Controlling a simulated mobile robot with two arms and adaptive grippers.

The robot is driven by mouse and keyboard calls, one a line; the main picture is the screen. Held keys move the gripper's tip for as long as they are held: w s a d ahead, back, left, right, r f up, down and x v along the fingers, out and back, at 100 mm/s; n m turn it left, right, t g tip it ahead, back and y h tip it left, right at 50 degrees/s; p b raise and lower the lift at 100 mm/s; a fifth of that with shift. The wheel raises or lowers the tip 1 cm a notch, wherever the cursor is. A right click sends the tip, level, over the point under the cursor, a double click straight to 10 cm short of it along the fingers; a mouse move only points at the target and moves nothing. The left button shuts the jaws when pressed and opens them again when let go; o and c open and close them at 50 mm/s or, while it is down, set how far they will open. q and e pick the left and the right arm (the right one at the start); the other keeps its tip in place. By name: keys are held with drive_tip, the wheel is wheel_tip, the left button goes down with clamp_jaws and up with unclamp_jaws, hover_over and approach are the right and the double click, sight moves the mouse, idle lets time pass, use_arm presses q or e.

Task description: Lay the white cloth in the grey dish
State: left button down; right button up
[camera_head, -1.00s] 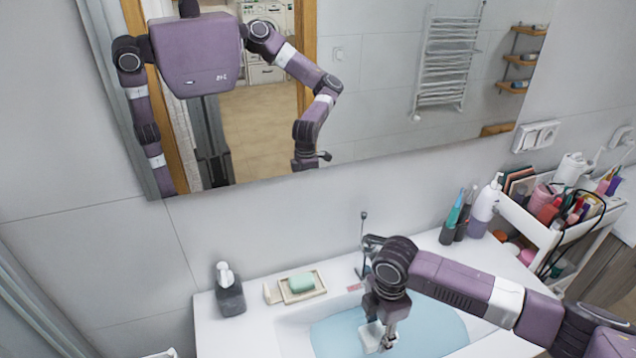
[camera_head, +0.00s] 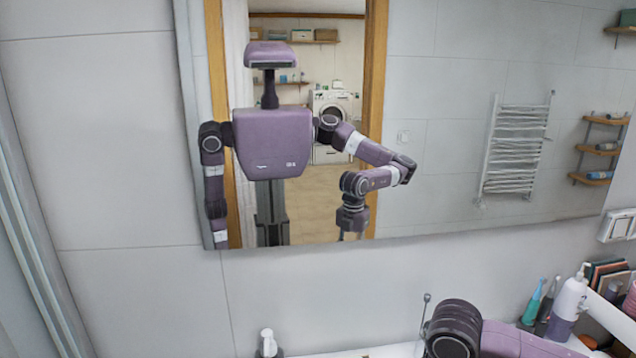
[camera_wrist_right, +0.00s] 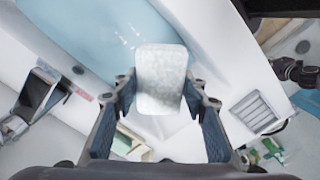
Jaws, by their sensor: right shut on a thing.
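In the right wrist view my right gripper (camera_wrist_right: 158,104) is shut on the white cloth (camera_wrist_right: 160,75), a pale, mottled, rounded rectangle between its fingers. The cloth shows over the edge of the basin with blue water. A grey slatted rectangular piece (camera_wrist_right: 257,112) lies to the right of the gripper; I cannot tell whether it is the grey dish. In the head view only my right arm shows at the bottom edge; its gripper and the cloth are below the picture. My left gripper is not in view.
In the wrist view, blue water (camera_wrist_right: 95,35) fills the basin, the faucet (camera_wrist_right: 40,92) stands at left, and a beige soap dish (camera_wrist_right: 125,142) is partly hidden below the gripper. In the head view, a white pump bottle (camera_head: 568,305) stands at right, below the mirror (camera_head: 440,120).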

drive_tip(key=shift+s+a+r+m+b, duration=0.1)
drive_tip(key=shift+s+r+m+b, duration=0.05)
drive_tip(key=shift+s+m+b, duration=0.3)
drive_tip(key=shift+s+a+r+m+b, duration=0.1)
drive_tip(key=shift+s+m+b, duration=0.15)
drive_tip(key=shift+m, duration=0.3)
drive_tip(key=shift+s+r+m+b, duration=0.25)
drive_tip(key=shift+s+m+b, duration=0.5)
drive_tip(key=shift+m, duration=0.25)
drive_tip(key=s+m+b, duration=0.1)
drive_tip(key=m, duration=0.1)
drive_tip(key=s+m+b, duration=0.1)
drive_tip(key=s+m, duration=0.1)
drive_tip(key=s+r+m+b, duration=0.1)
drive_tip(key=s, duration=0.1)
drive_tip(key=shift+d+m+b, duration=0.3)
drive_tip(key=shift+m+b, duration=0.1)
drive_tip(key=shift+w+a, duration=0.1)
drive_tip(key=shift+w, duration=0.05)
